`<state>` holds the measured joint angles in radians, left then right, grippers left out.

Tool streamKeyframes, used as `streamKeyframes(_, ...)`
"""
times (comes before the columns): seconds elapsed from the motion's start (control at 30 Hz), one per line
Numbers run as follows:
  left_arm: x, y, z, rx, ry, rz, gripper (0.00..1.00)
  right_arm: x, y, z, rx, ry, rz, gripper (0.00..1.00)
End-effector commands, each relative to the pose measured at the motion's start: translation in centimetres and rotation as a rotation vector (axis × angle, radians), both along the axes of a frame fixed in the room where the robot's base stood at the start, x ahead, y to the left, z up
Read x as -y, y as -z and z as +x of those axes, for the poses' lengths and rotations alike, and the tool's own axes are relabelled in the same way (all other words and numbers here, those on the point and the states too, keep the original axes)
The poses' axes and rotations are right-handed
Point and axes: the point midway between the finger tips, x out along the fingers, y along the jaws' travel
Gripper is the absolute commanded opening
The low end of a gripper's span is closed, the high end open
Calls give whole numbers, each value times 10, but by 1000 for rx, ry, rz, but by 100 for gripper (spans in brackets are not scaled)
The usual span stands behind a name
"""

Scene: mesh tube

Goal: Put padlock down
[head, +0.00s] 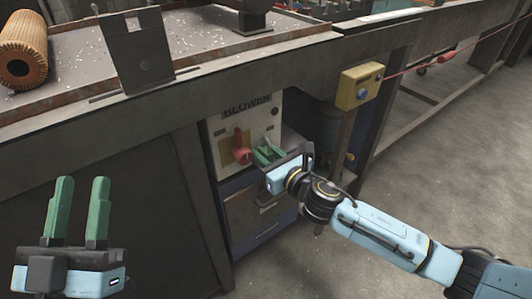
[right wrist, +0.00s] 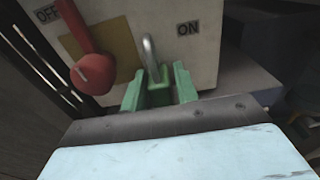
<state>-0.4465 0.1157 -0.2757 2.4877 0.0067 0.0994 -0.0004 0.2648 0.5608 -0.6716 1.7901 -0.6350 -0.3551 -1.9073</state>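The padlock shows its grey metal shackle (right wrist: 150,52) in the right wrist view, pointing away from my gripper. Its body is mostly hidden between the green fingers. My right gripper (right wrist: 159,82) is shut on the padlock, in front of the blower switch panel (right wrist: 205,55). In the head view the right gripper (head: 267,153) is low beside the red lever, with the small shackle above its fingers. My left gripper (head: 80,182) is open and empty at the lower left, its two green fingers apart and pointing up.
The red switch lever (right wrist: 95,72) hangs on the panel's left, near OFF; the ON label is to the right. A grey ledge (right wrist: 240,88) lies below the panel. A yellow button box (head: 360,86) is on a post to the right. The bench (head: 190,40) overhangs the panel.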

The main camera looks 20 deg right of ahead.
Motion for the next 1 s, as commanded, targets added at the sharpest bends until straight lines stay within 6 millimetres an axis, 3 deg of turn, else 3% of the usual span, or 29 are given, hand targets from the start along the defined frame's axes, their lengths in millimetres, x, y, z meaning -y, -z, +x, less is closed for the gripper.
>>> streamKeyframes(0.1,0,0,0,-1,0,0,36,0,0,0,0,0,0,42)
streamKeyframes(0.47,1,0,2,-20,1,5,36,0,-5,-1,0,0,-1,42)
streamKeyframes(0.67,1,10,8,-139,-1,42,36,11,-5,-31,-5,-1,-2,42)
streamKeyframes(1.0,-3,55,21,-400,-18,126,36,32,-8,-89,-3,-1,-1,42)
